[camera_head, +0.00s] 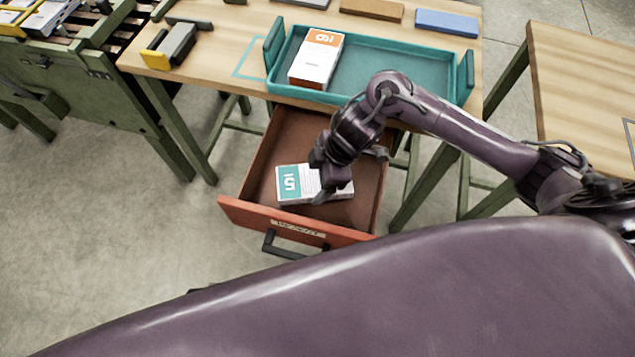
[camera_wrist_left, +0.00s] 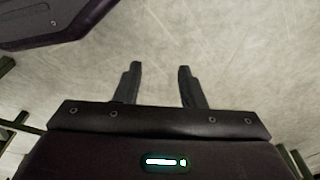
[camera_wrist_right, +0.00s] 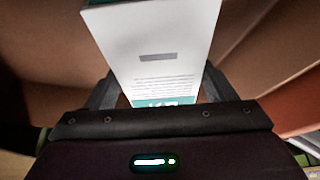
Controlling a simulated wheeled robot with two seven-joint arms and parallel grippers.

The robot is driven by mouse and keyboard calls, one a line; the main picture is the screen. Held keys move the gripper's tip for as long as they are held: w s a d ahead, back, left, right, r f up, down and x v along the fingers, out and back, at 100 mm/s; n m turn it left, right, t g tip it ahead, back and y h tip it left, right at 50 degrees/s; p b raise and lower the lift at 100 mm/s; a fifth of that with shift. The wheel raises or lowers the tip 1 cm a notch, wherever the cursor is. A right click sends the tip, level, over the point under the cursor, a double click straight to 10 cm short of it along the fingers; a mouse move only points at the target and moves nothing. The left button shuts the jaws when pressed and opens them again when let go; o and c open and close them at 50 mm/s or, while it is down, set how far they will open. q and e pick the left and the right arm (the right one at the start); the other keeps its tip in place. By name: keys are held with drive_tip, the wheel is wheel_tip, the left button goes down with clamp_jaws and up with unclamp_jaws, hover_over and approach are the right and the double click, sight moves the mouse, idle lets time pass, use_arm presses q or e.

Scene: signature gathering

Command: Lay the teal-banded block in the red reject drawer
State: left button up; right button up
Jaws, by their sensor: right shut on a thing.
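The teal-banded block (camera_head: 293,186) is white with a teal end. It is inside the open red reject drawer (camera_head: 290,228), low over or on the drawer floor; the head view does not settle which. My right gripper (camera_head: 322,188) is shut on the block, with the arm reaching down into the drawer. In the right wrist view the block (camera_wrist_right: 155,55) stands out between the two fingers, its teal band close to the palm. My left gripper (camera_wrist_left: 157,85) is open and empty above the bare floor, seen only in the left wrist view.
A teal tray (camera_head: 400,75) on the wooden table (camera_head: 255,25) holds an orange-banded block (camera_head: 317,58). A grey and yellow tool (camera_head: 170,47) lies to its left. Brown (camera_head: 372,9) and blue (camera_head: 447,22) blocks lie behind. Another table (camera_head: 585,90) stands at right.

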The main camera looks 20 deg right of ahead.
sight(318, 184)
use_arm(q)
drive_tip(key=shift+w+d+r+b, duration=0.15)
drive_tip(key=shift+w+d+r, duration=0.1)
drive_tip(key=shift+r, duration=0.3)
drive_tip(key=shift+w+d+r+b, duration=0.15)
drive_tip(key=shift+w+r, duration=0.1)
drive_tip(key=shift+r, duration=0.25)
use_arm(e)
drive_tip(key=shift+f, duration=1.35)
drive_tip(key=shift+f, duration=0.15)
drive_tip(key=o, duration=1.1)
use_arm(q)
drive_tip(key=shift+r, duration=0.15)
use_arm(e)
drive_tip(key=shift+o, duration=0.2)
drive_tip(key=shift+r, duration=0.2)
drive_tip(key=p+v, duration=0.3)
drive_tip(key=v, duration=0.7)
drive_tip(key=shift+d+r, duration=0.15)
drive_tip(key=shift+r, duration=0.15)
use_arm(q)
drive_tip(key=s+a+f, duration=0.2)
drive_tip(key=s+f, duration=0.2)
drive_tip(key=f, duration=0.2)
drive_tip(key=shift+s, duration=0.25)
use_arm(e)
drive_tip(key=shift+d+r, duration=0.25)
drive_tip(key=shift+r, duration=0.35)
